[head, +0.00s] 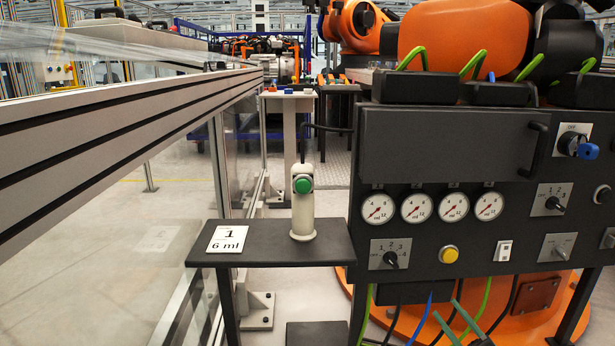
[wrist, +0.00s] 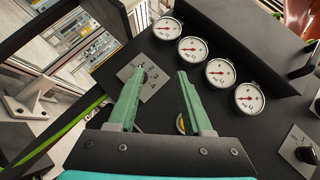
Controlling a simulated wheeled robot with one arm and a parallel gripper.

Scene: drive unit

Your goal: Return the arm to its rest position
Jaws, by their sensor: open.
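The left finger partly covers the numbered selector plate (wrist: 152,84). The right finger partly covers the yellow button, which shows whole in the head view (head: 448,254). The rest of my arm is hidden.
A railed glass barrier (head: 125,130) runs along the left.

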